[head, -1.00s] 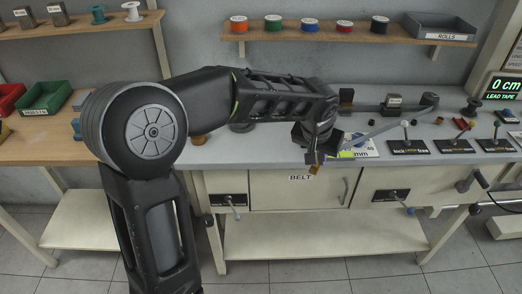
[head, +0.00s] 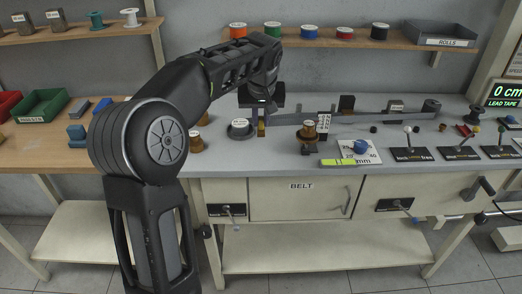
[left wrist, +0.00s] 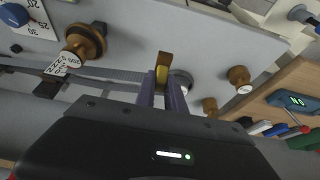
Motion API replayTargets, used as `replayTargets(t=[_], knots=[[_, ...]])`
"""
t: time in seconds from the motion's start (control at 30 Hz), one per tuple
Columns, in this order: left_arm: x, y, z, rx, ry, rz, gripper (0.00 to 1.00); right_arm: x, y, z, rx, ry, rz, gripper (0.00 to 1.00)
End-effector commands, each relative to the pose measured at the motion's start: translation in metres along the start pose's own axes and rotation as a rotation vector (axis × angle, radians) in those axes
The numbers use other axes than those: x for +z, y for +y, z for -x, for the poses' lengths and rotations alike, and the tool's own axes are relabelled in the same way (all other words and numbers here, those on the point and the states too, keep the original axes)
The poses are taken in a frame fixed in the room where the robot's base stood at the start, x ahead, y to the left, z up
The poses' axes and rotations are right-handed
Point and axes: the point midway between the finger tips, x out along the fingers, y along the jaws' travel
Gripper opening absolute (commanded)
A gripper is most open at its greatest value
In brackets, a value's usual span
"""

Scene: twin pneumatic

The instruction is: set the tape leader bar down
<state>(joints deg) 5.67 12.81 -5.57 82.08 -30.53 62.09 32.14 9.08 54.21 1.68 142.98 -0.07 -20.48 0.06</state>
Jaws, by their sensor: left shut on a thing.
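The tape leader bar is a small brass-yellow bar (head: 261,130), upright between the fingertips of my left gripper (head: 260,118) at the back left of the grey bench. In the left wrist view the bar (left wrist: 162,68) sticks out past the two purple-grey fingers (left wrist: 162,90), which are shut on it. A grey tape (head: 350,117) runs from the bar to the right along the bench's rear. I cannot tell whether the bar touches the bench top. My right gripper is not in view.
A grey round piece (head: 240,129) stands just left of the bar. A brown knob (head: 308,130) is to its right, with a highlighter (head: 338,162) and blue-knobbed scale plate (head: 361,156) beyond. Several labelled levers (head: 408,153) stand right. The front left bench top (head: 250,162) is clear.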

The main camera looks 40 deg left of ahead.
Motion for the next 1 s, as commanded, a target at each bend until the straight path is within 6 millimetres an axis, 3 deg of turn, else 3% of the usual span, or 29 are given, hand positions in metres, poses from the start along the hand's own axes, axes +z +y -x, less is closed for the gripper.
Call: replayTargets(t=[0.23, 0.63, 1.0], knots=[[0.017, 0.0, -0.04, -0.001, -0.003, 0.0, 0.0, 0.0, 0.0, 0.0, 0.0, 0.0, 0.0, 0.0], [0.02, 0.0, -0.048, 0.0, -0.001, 0.0, 0.0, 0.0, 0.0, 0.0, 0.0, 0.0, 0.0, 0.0], [0.034, 0.0, -0.08, 0.0, 0.0, 0.0, 0.0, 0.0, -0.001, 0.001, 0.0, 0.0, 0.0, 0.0]])
